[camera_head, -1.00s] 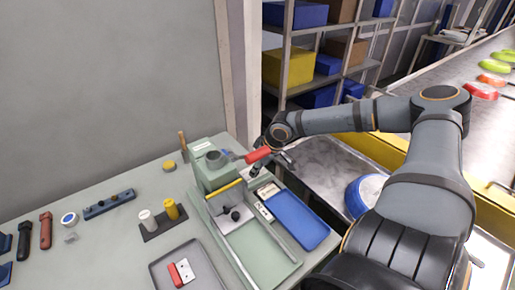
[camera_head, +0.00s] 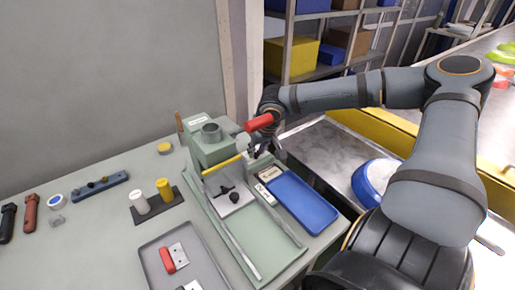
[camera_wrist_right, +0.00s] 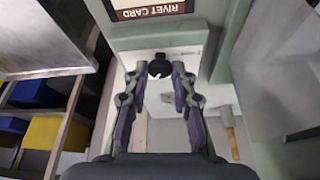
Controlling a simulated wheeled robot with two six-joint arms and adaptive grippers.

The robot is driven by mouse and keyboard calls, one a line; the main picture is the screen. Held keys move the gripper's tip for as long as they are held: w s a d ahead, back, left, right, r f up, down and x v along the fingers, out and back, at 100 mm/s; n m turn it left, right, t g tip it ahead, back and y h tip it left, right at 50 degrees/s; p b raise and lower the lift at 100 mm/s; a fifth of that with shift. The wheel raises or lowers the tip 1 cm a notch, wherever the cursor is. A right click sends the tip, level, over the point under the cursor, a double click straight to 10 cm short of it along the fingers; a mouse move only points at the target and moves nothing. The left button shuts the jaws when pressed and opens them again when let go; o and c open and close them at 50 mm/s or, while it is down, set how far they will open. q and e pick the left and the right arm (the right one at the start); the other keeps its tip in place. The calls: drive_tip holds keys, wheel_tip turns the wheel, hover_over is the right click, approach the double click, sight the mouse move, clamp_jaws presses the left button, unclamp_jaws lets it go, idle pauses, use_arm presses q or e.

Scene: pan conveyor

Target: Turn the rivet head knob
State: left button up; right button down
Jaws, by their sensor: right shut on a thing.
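The green bench press (camera_head: 207,150) stands at the back of the workbench, with a red-gripped lever (camera_head: 259,122) reaching to its right. My right gripper (camera_head: 264,150) is at the press's right side, just below the lever's red grip. In the right wrist view, the dark, small, lobed rivet head knob (camera_wrist_right: 160,67) sits between the fingertips of my right gripper (camera_wrist_right: 160,76), which is shut on it. In the head view, the gripper largely hides the knob. Its turn angle cannot be read. My left gripper is not in view.
A blue tray (camera_head: 300,203) lies right of the press. A grey tray (camera_head: 155,262) with a red-and-white part is in front. White and yellow cylinders (camera_head: 164,190) stand on a block to the left. A card label (camera_wrist_right: 152,10) is close to the wrist.

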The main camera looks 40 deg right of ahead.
sight(257, 154)
drive_tip(key=c, duration=1.1)
unclamp_jaws()
wheel_tip(257, 154, up, 10)
